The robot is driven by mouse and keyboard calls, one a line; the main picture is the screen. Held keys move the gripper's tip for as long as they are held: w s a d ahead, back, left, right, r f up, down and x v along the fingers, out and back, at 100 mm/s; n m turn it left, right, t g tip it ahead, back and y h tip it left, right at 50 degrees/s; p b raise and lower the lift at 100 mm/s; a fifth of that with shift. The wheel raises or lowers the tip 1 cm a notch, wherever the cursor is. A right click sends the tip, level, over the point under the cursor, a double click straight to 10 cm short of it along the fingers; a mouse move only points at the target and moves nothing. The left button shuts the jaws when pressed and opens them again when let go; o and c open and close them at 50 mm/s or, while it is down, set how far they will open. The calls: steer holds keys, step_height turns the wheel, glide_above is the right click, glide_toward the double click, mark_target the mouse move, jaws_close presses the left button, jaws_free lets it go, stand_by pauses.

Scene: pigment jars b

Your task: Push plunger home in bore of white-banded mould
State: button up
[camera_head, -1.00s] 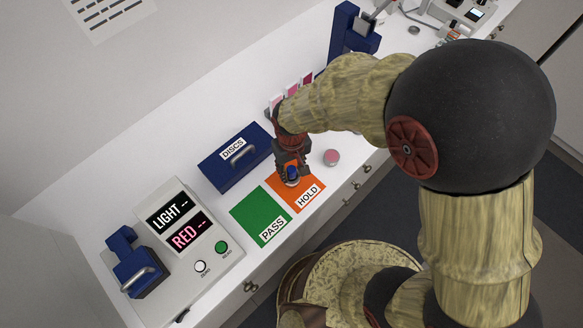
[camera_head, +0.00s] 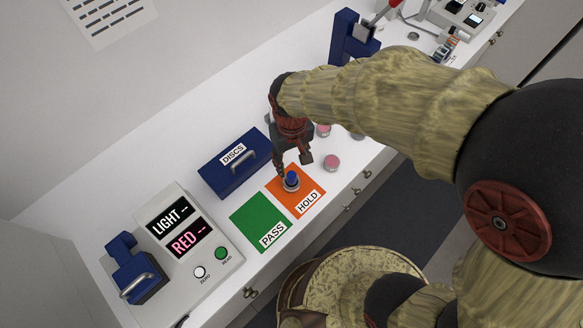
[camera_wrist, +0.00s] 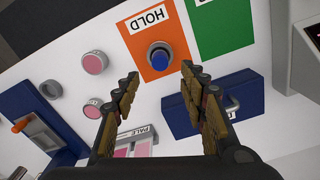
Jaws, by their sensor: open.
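A small grey mould (camera_head: 291,184) stands on the orange HOLD card, with a blue-topped plunger (camera_head: 292,175) upright in it. In the wrist view the plunger (camera_wrist: 159,60) shows as a blue knob inside the grey ring of the mould (camera_wrist: 150,50). I cannot make out a white band or how deep the plunger sits. My gripper (camera_head: 292,165) is open and empty, just behind and above the mould. In the wrist view the plunger lies between and beyond the fingertips of my gripper (camera_wrist: 160,74), apart from both.
The orange HOLD card (camera_head: 309,187) adjoins a green PASS card (camera_head: 258,222). A blue DISCS box (camera_head: 215,172) is behind them, and a LIGHT/RED meter (camera_head: 213,248) is at left. Pink-topped round pieces (camera_head: 332,162) (camera_wrist: 95,63) stand to the right. A blue press (camera_head: 349,40) is at the back.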

steer(key=shift+r, duration=1.55)
steer(key=s+d+r+m+t+b, duration=0.2)
steer(key=d+r, duration=0.3)
steer(key=d, duration=0.6)
steer(key=s+d+r+m+t+b, duration=0.3)
steer(key=s+d+r+m+b, duration=0.1)
steer(key=d, duration=0.7)
steer(key=shift+s+d+r+t+b, duration=0.4)
steer(key=shift+s+r, duration=0.3)
steer(key=shift+r, duration=0.2)
